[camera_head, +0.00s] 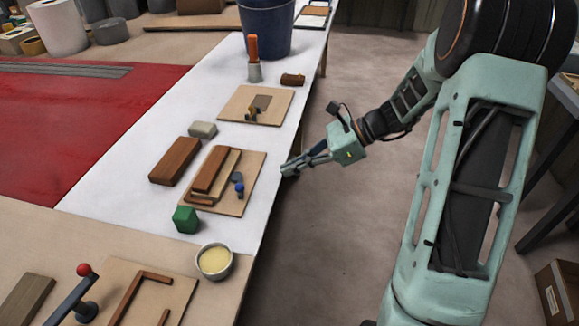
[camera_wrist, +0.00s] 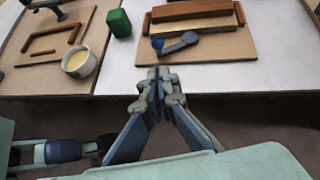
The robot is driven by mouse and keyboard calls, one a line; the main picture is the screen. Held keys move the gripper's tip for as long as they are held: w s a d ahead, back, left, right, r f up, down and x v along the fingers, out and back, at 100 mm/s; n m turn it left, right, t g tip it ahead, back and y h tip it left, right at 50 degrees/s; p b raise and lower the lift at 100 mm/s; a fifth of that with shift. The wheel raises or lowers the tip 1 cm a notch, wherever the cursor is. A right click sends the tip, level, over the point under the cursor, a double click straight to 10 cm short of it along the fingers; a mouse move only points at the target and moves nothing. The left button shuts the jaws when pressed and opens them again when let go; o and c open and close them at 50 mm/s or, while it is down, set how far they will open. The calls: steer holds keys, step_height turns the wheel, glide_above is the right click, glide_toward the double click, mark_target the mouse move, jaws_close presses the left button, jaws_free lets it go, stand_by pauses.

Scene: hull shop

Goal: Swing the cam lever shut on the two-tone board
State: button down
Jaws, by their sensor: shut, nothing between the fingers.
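A tan board (camera_head: 257,163) on the white-topped bench carries a dark brown wooden block (camera_head: 211,169) with a paler wooden strip (camera_head: 228,168) beside it. The two tones also show in the wrist view, as the brown block (camera_wrist: 190,9) and paler strip (camera_wrist: 205,22). A blue-grey cam lever (camera_wrist: 182,42) with a blue knob (camera_wrist: 157,43) lies in front of the strip, knob to the left in the wrist view. Whether the cam touches the wood is unclear. My gripper (camera_head: 285,169) is shut and empty, off the bench edge, apart from the lever; its tips also show in the wrist view (camera_wrist: 159,84).
A green block (camera_head: 185,219) and a cream-filled bowl (camera_head: 214,261) stand near the board. A loose brown block (camera_head: 174,160) and grey block (camera_head: 203,129) lie behind it. Other fixtures have a red-knobbed lever (camera_head: 76,290) and a yellowish lever (camera_head: 251,113).

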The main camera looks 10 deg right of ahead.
steer(key=x, duration=0.3)
steer(key=b+x, duration=0.1)
steer(key=x, duration=0.5)
steer(key=shift+a+r, duration=0.15)
steer(key=shift+a, duration=0.3)
steer(key=shift+w+a+b, duration=0.1)
steer(key=shift+a+b, duration=0.2)
steer(key=shift+a, duration=0.15)
steer(key=shift+a, duration=0.15)
